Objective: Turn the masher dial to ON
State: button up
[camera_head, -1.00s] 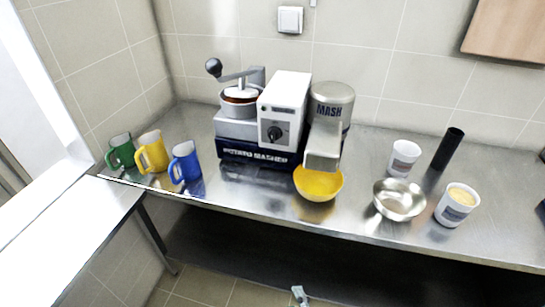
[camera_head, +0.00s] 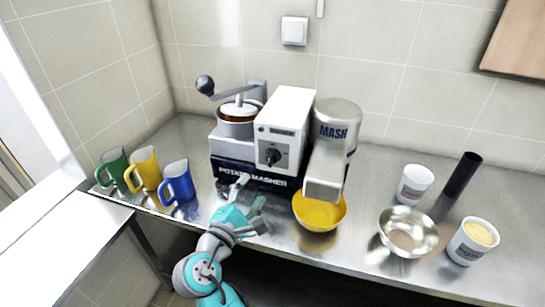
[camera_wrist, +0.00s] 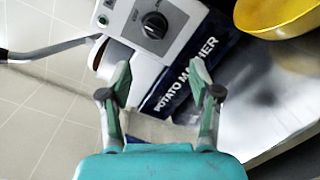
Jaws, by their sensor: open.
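The potato masher (camera_head: 230,148) stands on the steel counter against the tiled wall. Its black dial (camera_head: 271,156) is on the front of the white control box (camera_head: 288,125). In the wrist view the dial (camera_wrist: 154,25) is at the top, beyond my fingertips, with a small green light (camera_wrist: 103,20) to its left. The dial's exact setting is too small to read. My gripper (camera_head: 250,190) is in front of the masher's base, below the dial, and apart from it. In the wrist view my gripper (camera_wrist: 160,75) has its two fingers spread with nothing between them.
Green (camera_head: 112,167), yellow (camera_head: 144,168) and blue (camera_head: 178,181) mugs stand left of the masher. A yellow bowl (camera_head: 318,212) sits under the MASH spout (camera_head: 325,175). A steel bowl (camera_head: 408,232), white cups (camera_head: 415,184) and a black cylinder (camera_head: 461,175) stand to the right.

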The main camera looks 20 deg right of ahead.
aim_at(271, 159)
jog(key=x, duration=0.7)
jog(key=r+x, duration=0.1)
jog(key=x, duration=0.3)
jog(key=shift+w+d, duration=0.1)
jog(key=c, duration=1.1)
